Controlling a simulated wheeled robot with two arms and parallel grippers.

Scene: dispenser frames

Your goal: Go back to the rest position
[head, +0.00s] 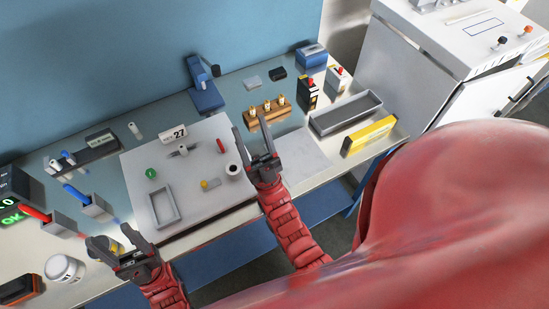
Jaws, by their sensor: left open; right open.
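My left gripper (112,238) is open at the lower left, above the front part of the table. A small yellow and dark thing (108,244) shows between its fingers; I cannot tell if it touches them. My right gripper (252,131) is open and points toward the back of the table, just right of the light grey board (215,200). Nothing is seen held in it. The wooden block with brass pieces (267,111) lies just beyond its right finger.
Red (35,214) and blue (76,195) handled tools stand at left. A grey bin (346,113) and a yellow box (369,135) are at right. A white cabinet (430,75) stands beyond.

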